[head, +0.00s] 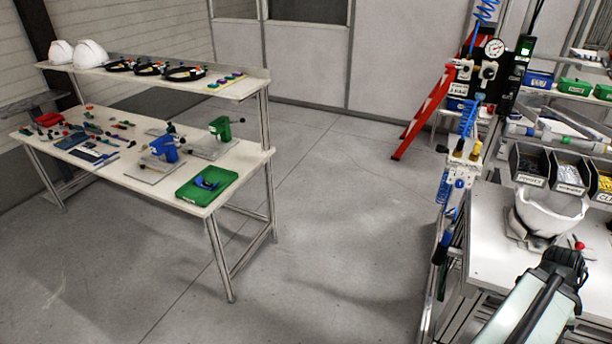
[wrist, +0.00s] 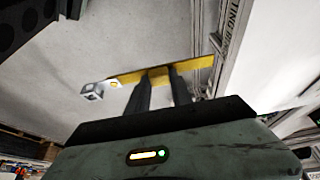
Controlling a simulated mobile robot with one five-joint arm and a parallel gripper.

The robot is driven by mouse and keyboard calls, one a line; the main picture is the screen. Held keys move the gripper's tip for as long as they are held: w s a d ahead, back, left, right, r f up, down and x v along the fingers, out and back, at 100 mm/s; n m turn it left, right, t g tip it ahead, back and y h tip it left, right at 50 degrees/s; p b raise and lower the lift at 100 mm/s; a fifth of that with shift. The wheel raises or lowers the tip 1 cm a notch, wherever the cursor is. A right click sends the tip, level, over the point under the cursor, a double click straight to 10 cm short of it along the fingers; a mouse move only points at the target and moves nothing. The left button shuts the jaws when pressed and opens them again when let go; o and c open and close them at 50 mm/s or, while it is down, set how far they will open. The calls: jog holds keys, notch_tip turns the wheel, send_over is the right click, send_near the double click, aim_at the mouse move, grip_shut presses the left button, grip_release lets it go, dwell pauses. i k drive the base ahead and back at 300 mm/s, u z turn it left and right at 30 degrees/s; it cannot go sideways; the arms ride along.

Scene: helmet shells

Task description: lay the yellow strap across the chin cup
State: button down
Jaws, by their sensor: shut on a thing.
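My gripper (wrist: 160,78) is shut on the yellow strap (wrist: 202,62) in the wrist view. The strap runs across and past both dark fingers, with a small pale block (wrist: 92,91) at its left end. In the head view my gripper (head: 562,262) is at the lower right, just in front of a white helmet shell (head: 550,214) held open side up. The strap is hidden or too small to make out there. I cannot make out the chin cup for certain in either view.
The shell sits on a grey-white bench (head: 495,250) below black parts bins (head: 566,172). A post with blue hoses and a gauge (head: 494,47) stands left of it. A table (head: 105,172) with a green tray (head: 190,192) is at the left. The floor between is clear.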

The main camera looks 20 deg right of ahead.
aim_at(201, 185)
jog(key=k, duration=1.25)
jog(key=u, duration=0.2)
jog(key=i, duration=0.45)
jog(key=u, duration=0.65)
jog(key=i, duration=1.5)
jog(key=u, duration=0.6)
jog(key=i, duration=1.5)
jog(key=z, duration=0.3)
jog(key=i, duration=1.55)
jog(key=z, duration=0.6)
jog(key=i, duration=0.5)
jog(key=z, duration=0.2)
jog(key=k, duration=0.85)
jog(key=z, duration=0.15)
jog(key=i, duration=0.8)
